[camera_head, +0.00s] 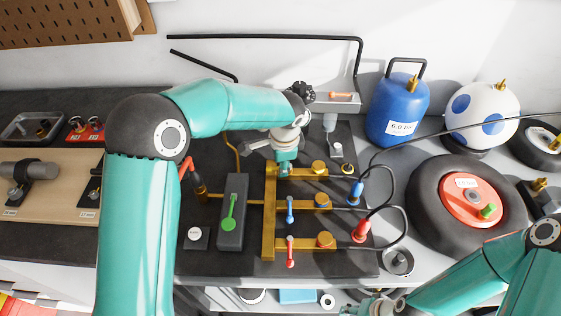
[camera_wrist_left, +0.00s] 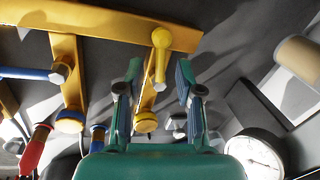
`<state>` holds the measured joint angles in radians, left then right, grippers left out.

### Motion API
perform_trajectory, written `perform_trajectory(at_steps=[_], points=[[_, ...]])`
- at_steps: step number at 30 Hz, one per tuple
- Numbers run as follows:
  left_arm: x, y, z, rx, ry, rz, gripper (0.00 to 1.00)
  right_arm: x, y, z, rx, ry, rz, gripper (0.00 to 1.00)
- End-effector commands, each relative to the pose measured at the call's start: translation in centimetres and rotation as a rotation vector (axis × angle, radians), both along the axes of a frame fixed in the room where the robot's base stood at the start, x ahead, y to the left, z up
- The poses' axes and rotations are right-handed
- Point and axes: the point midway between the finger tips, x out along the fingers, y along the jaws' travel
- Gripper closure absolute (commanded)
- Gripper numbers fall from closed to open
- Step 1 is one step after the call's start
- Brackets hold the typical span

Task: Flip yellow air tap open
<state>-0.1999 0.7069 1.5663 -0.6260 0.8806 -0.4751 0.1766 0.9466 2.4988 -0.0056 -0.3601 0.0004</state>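The yellow air tap (camera_wrist_left: 160,55) shows in the left wrist view as a rounded yellow lever on the top branch of the brass manifold (camera_wrist_left: 115,20). My left gripper (camera_wrist_left: 159,72) is open, with a finger on either side of the lever's lower end and visible gaps. In the head view my left gripper (camera_head: 284,166) is over the top branch of the manifold (camera_head: 268,225) and hides most of the yellow tap. The blue tap (camera_head: 290,209) and red tap (camera_head: 290,252) sit on the lower branches. My right gripper (camera_head: 365,308) is at the bottom edge, its fingers unclear.
A block with a green lever (camera_head: 231,212) stands left of the manifold. Black hoses (camera_head: 400,205) curve at the right. A blue tank (camera_head: 397,108), a white spotted ball (camera_head: 482,115) and a tyre (camera_head: 425,210) stand farther right. A gauge (camera_wrist_left: 257,155) is near my left gripper.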

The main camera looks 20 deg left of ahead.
Motion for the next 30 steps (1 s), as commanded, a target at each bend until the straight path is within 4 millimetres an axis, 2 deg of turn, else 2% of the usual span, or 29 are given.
perform_trajectory(at_steps=[5,12,20,30], points=[[0.01,-0.03,-0.02,0.0,0.0,0.0,0.64,0.0,0.0,-0.01,0.0,0.0,0.0,0.6],[0.01,-0.08,-0.01,0.0,0.001,-0.001,1.0,0.0,0.0,-0.01,0.0,0.0,0.0,0.6],[0.03,-0.09,0.03,0.0,0.001,-0.018,1.0,0.0,0.0,0.07,0.0,0.0,0.0,0.6],[0.46,0.17,0.06,0.0,0.002,-0.241,1.0,0.0,0.0,0.79,0.0,0.0,0.0,0.6]])
